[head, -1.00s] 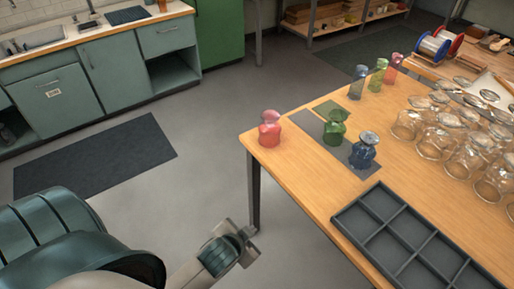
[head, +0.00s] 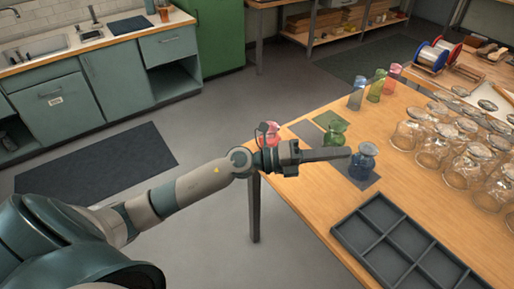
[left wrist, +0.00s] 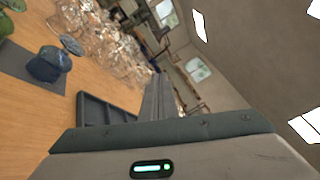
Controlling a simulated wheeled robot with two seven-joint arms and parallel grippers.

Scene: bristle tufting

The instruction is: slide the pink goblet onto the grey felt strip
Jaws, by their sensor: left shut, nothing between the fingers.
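The pink goblet (head: 268,131) stands near the table's left corner, on bare wood just left of the grey felt strip (head: 304,130). Its lower part is hidden behind my left gripper. A green goblet (head: 335,131) and a blue goblet (head: 363,163) stand on the strip. My left gripper (head: 343,154) is shut and empty, held across the strip's front side in the head view, its tip close to the blue goblet; I cannot tell whether they touch. The left wrist view shows the blue goblet (left wrist: 48,65) and the shut fingers (left wrist: 158,98), with no pink goblet. My right gripper is out of view.
Several clear glasses (head: 462,165) crowd the table's right side. A dark compartment tray (head: 400,240) lies at the front. Small blue, green and pink vessels (head: 375,86) stand at the back edge.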

